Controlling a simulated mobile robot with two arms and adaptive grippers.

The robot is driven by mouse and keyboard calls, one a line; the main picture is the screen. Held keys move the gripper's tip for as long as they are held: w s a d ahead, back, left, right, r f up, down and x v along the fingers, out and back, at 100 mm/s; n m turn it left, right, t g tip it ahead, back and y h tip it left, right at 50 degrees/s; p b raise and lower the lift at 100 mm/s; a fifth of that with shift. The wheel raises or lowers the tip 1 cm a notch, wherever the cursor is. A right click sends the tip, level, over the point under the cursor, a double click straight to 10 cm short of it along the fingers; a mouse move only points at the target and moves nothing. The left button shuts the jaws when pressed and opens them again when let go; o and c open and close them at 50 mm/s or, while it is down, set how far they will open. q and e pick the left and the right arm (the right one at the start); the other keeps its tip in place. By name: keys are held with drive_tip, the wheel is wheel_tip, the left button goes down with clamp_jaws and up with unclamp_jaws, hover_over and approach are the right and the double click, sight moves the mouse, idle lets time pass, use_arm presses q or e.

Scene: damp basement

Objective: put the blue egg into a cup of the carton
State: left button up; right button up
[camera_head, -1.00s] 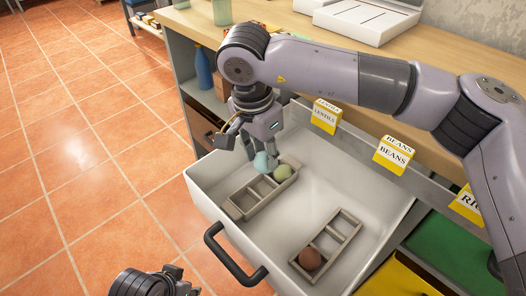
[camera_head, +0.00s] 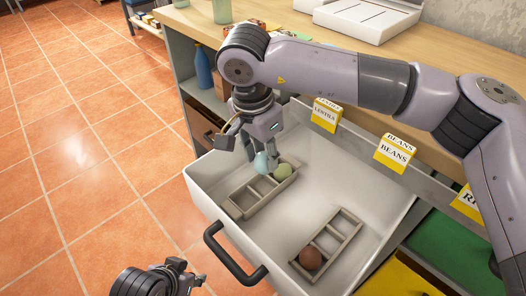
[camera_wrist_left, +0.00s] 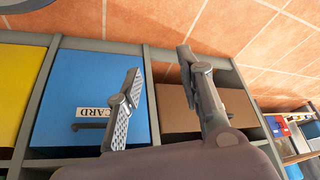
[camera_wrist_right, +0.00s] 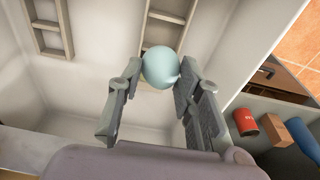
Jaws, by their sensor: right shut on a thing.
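The pale blue egg (camera_head: 261,162) is held between the fingertips of my right gripper (camera_wrist_right: 160,75). It also shows in the right wrist view (camera_wrist_right: 161,66). My right gripper is shut on it, over the left carton (camera_head: 238,208) in the open drawer. A green egg (camera_head: 282,172) sits in the far end cup of that carton. The blue egg is just beside the green egg; whether it touches the carton I cannot tell. A second carton (camera_head: 348,225) at right holds a brown egg (camera_head: 310,258) in its near end cup. My left gripper (camera_wrist_left: 160,65) is open and empty, outside the drawer.
The white drawer (camera_head: 325,180) has bare floor between the cartons. Its black handle (camera_head: 232,262) faces the front. Yellow label cards (camera_head: 394,153) stand along its back edge. The wooden counter (camera_head: 440,60) lies behind. A blue bottle (camera_head: 203,70) stands on a shelf at left.

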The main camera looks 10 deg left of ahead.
sight(263, 166)
drive_tip(key=shift+f+b, duration=0.4)
drive_tip(key=shift+f, duration=0.15)
drive_tip(key=shift+f+b, duration=0.4)
drive_tip(key=shift+f, duration=0.2)
use_arm(q)
drive_tip(key=w+d+r+t+h, duration=0.1)
drive_tip(key=w+d+r+t, duration=0.2)
drive_tip(key=w, duration=0.6)
drive_tip(key=shift+w+d+r+t+b, duration=0.15)
drive_tip(key=shift+r+t+b, duration=0.15)
drive_tip(key=shift+r+t, duration=0.95)
use_arm(e)
drive_tip(key=shift+f, duration=0.35)
use_arm(q)
drive_tip(key=shift+w+d+r+t+h, duration=0.35)
drive_tip(key=shift+w+r+t+h, duration=0.15)
drive_tip(key=shift+w+r+t, duration=0.35)
use_arm(e)
drive_tip(key=shift+f, duration=0.35)
use_arm(q)
drive_tip(key=shift+w+d+r+m+t+h+b, duration=0.2)
drive_tip(key=shift+w+d+t+b, duration=0.1)
drive_tip(key=shift+w+t+b, duration=0.15)
drive_tip(key=shift+w+d+r+m+t+h+b, duration=0.15)
drive_tip(key=shift+w+d+t+b, duration=0.15)
drive_tip(key=shift+w+t, duration=0.15)
use_arm(e)
drive_tip(key=shift+f, duration=0.7)
idle(0.5)
drive_tip(key=o, duration=0.8)
